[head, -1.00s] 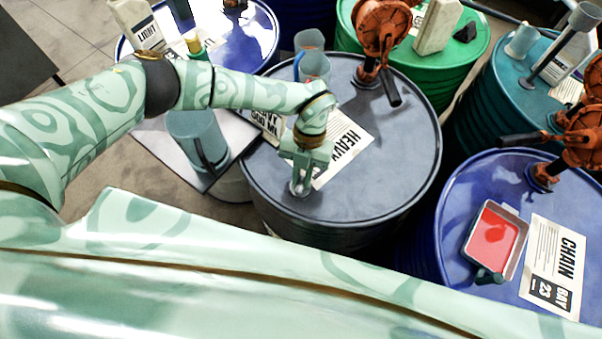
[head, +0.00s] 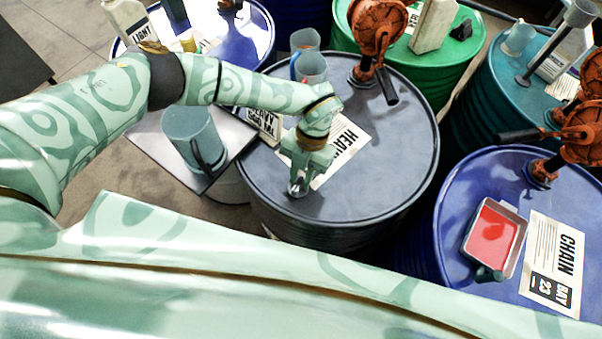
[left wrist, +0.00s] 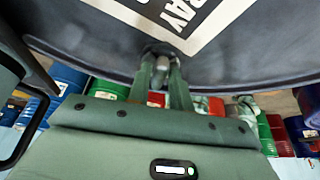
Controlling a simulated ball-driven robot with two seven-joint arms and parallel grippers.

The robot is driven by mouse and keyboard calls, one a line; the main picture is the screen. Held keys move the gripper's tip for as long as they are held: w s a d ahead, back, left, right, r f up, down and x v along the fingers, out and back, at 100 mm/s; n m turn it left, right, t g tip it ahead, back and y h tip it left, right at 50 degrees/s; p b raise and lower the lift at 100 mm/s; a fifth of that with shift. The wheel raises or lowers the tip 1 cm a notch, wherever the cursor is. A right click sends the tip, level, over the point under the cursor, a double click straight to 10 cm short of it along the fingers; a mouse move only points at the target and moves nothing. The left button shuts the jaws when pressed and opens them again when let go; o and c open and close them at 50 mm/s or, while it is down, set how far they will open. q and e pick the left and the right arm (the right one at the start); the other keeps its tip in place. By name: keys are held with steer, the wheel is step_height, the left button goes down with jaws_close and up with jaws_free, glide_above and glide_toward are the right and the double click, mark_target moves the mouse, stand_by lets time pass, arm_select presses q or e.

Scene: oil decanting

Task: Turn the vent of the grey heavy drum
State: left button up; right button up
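The grey heavy drum (head: 395,160) stands in the middle of the head view, with a label reading HEAVY on its lid. Its small vent (head: 297,188) is near the lid's front left edge. My left gripper (head: 299,178) points down onto the vent. My right gripper is in neither view.
An orange pump (head: 375,30) and a clear cup (head: 310,68) stand at the back of the grey lid. A blue-grey jug (head: 190,135) is to the left. A blue drum (head: 455,215) at right carries a red-filled tray (head: 495,236). Other drums crowd behind.

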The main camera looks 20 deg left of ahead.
arm_select(q)
steer(key=shift+o, duration=0.9)
steer(key=shift+r, duration=0.1)
steer(key=v, duration=1.6)
steer(key=shift+w+b, duration=0.2)
steer(key=shift+b, duration=0.1)
